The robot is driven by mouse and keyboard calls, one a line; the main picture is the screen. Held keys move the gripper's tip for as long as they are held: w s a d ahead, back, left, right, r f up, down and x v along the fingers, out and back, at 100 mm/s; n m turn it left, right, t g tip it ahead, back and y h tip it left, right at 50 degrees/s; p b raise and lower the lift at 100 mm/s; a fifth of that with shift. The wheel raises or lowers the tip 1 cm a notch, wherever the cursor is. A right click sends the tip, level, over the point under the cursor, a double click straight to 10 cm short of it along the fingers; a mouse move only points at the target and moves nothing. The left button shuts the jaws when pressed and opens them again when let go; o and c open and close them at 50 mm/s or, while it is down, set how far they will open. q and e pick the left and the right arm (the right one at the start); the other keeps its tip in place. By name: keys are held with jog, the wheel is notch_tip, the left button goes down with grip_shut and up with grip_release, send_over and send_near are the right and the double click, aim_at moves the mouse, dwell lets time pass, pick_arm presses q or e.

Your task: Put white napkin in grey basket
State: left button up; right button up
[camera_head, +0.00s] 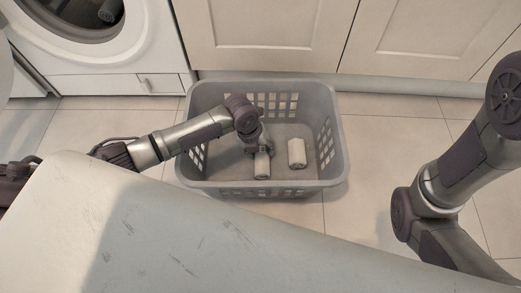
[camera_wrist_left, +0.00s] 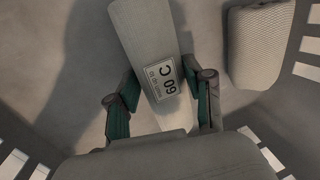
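The grey basket (camera_head: 335,130) stands on the floor in front of the cabinets. My left gripper (camera_head: 258,148) is down inside it. A white rolled napkin (camera_head: 262,168) is below the gripper, near the basket floor. In the left wrist view the white roll (camera_wrist_left: 148,40) carries a label reading "60 C". It lies tilted between the two fingers of my left gripper (camera_wrist_left: 162,105), which stand apart with a gap at the left finger. A second pale roll (camera_head: 297,153) lies to the right in the basket and shows in the wrist view too (camera_wrist_left: 258,45). My right gripper is out of view.
A washer (camera_head: 115,83) with its round opening showing stands at the upper left. Cabinet doors (camera_head: 265,30) line the back. Tiled floor (camera_head: 375,170) is clear right of the basket. My right arm is at the right edge.

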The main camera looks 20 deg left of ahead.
pick_arm(q)
jog(key=o, duration=0.4)
